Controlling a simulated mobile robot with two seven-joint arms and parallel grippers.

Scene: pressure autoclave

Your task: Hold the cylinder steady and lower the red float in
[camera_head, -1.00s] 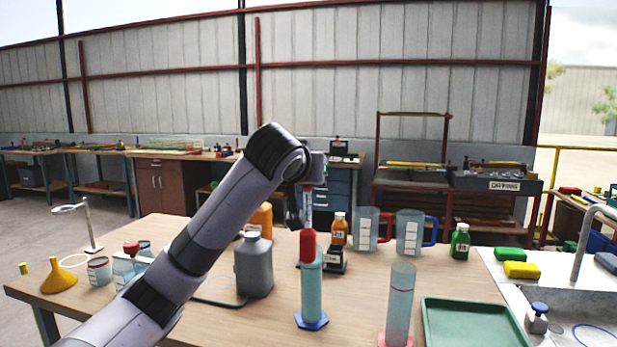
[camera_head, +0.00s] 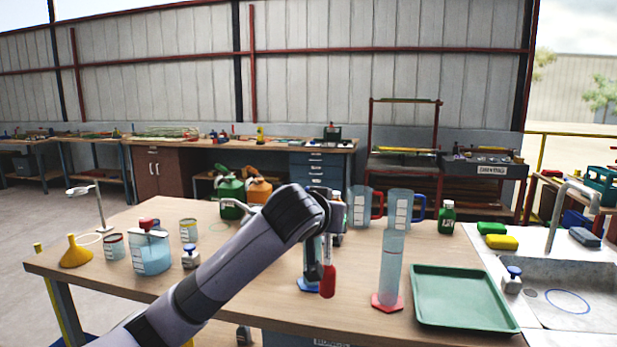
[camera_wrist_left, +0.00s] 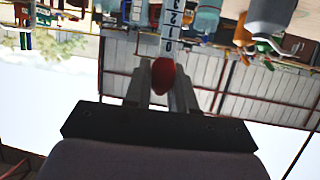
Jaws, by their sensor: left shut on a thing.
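The red float (camera_head: 327,284) is a red bulb with a thin stem; its numbered scale shows in the left wrist view (camera_wrist_left: 169,28). My left gripper (camera_head: 320,267) is shut on it; in the wrist view its fingers (camera_wrist_left: 161,92) flank the bulb. In the head view the bulb hangs in front of the blue-based cylinder (camera_head: 310,286), low by its base and outside it. My arm hides much of this cylinder. A red-based clear cylinder (camera_head: 391,262) stands upright to the right. My right gripper is not in view.
A green tray (camera_head: 466,322) lies right of the cylinders, beside the sink (camera_head: 585,285). Two measuring jugs (camera_head: 360,209) and a green bottle (camera_head: 446,218) stand behind. A jar of blue liquid (camera_head: 150,254) and a yellow funnel (camera_head: 75,254) are at left.

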